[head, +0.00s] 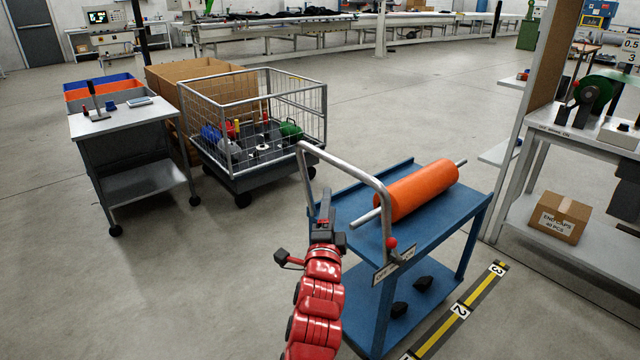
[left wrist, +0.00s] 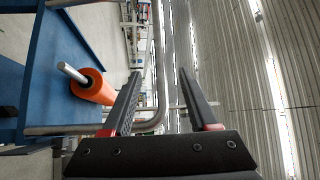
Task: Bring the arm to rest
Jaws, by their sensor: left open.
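My left arm comes up from the bottom of the head view, and its gripper (head: 325,207) points away, just beside the left leg of the cart's grey tube handle (head: 345,160). In the left wrist view the two fingers (left wrist: 158,76) are apart with nothing gripped. The handle tube (left wrist: 159,50) shows beyond and between them; I cannot tell whether they touch it. An orange roll (head: 418,188) with a metal shaft lies on the blue cart (head: 345,207). The roll also shows in the left wrist view (left wrist: 98,88). My right gripper is in neither view.
A wire-mesh cage cart (head: 255,83) with spools stands behind at left, near a grey side table (head: 130,118). A workbench (head: 590,148) with a cardboard box (head: 558,218) below is at right. A striped floor strip (head: 462,308) runs beside the blue cart. Floor at left front is clear.

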